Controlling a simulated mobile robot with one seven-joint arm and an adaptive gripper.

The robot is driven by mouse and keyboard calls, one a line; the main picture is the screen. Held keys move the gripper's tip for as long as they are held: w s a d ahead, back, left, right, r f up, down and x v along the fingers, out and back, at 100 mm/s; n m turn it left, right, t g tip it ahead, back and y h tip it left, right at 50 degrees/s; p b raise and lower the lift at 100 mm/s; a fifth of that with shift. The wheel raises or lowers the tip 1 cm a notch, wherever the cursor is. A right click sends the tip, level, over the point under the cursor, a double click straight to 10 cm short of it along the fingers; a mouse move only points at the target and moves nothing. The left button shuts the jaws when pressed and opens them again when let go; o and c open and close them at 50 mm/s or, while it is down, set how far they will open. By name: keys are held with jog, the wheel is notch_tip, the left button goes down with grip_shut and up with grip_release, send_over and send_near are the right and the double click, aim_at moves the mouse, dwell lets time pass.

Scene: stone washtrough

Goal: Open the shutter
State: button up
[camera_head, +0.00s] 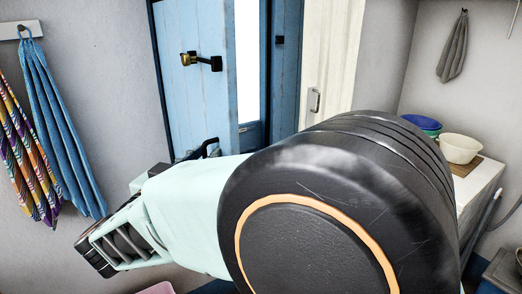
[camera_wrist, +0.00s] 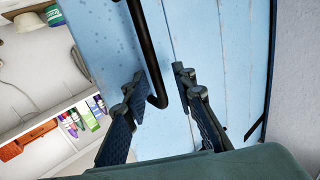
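The blue wooden shutter (camera_head: 195,105) stands behind my arm in the head view. A bright gap shows between it and a second blue panel (camera_head: 284,75) on its right. A brass-and-black latch (camera_head: 200,61) sits high on the shutter. In the wrist view, a blue plank face (camera_wrist: 215,45) fills the middle, with a black bar handle (camera_wrist: 152,55) on it. My gripper (camera_wrist: 158,93) is open, with the bar's bent lower end between its two fingers. Gaps show on both sides, and I cannot tell whether either finger touches it. My arm hides most of the gripper in the head view.
A cream door or panel (camera_head: 329,55) with a metal handle stands right of the opening. Blue and cream bowls (camera_head: 460,148) sit on a ledge at right. Towels (camera_head: 50,110) hang at left. A shelf with bottles (camera_wrist: 75,122) shows at left in the wrist view.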

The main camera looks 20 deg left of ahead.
jog(key=s+d, duration=0.1)
jog(key=s, duration=1.1)
jog(key=shift+d, duration=0.15)
jog(key=shift+w, duration=0.1)
